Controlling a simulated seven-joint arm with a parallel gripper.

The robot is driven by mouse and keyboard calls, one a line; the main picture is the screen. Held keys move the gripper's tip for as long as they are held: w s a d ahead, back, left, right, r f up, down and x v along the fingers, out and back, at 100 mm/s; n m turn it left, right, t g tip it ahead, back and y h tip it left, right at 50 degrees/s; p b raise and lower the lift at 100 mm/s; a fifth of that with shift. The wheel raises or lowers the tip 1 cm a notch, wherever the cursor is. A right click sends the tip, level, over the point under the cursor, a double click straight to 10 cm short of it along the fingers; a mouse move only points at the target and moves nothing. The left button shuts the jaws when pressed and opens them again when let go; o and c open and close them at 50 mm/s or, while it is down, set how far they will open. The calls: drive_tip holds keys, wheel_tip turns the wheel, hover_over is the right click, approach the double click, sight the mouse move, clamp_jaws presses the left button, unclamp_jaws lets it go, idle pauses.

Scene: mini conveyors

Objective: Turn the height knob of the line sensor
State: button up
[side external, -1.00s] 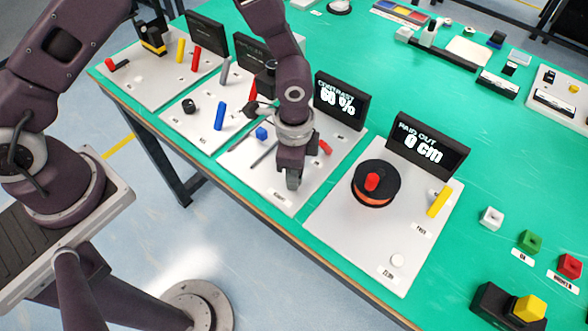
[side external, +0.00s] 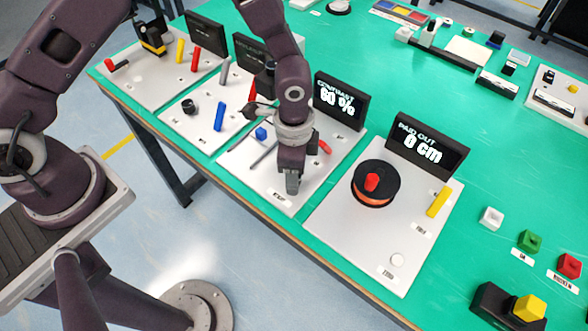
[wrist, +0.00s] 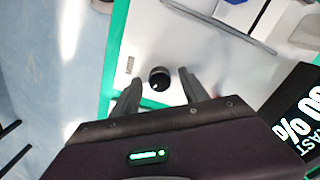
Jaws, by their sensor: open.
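A small round black knob (wrist: 159,77) with a light mark shows in the wrist view, standing on a white panel. A small label, too blurred to read, lies beside it. My gripper (wrist: 160,79) is open, with one finger on each side of the knob and a visible gap to each. In the side view my gripper (side external: 292,184) points down over the front part of the white panel (side external: 238,160), and the knob is hidden behind it. The display (side external: 340,100) at the back of this panel reads "CONTRAST 60 %".
A grey rod and a blue block (side external: 261,133) are on the same panel. To the right, a panel carries a black and orange reel (side external: 375,183) and a "PAID OUT 0 cm" display (side external: 427,146). Other panels with coloured handles stand to the left.

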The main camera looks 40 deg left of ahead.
wheel_tip(320, 180, up, 7)
drive_tip(key=shift+r, duration=0.15)
drive_tip(key=s+a+r+n+t, duration=0.25)
drive_tip(key=a+r, duration=0.25)
drive_tip(key=r, duration=0.4)
drive_tip(key=s+a+r+n+t, duration=0.1)
drive_tip(key=s+a+r+n, duration=0.15)
drive_tip(key=a+r, duration=0.45)
drive_tip(key=s+a+r+n+t, duration=0.2)
drive_tip(key=s+r+n, duration=0.4)
drive_tip(key=s, duration=0.7)
drive_tip(key=shift+a+r, duration=0.7)
drive_tip(key=shift+r, duration=0.15)
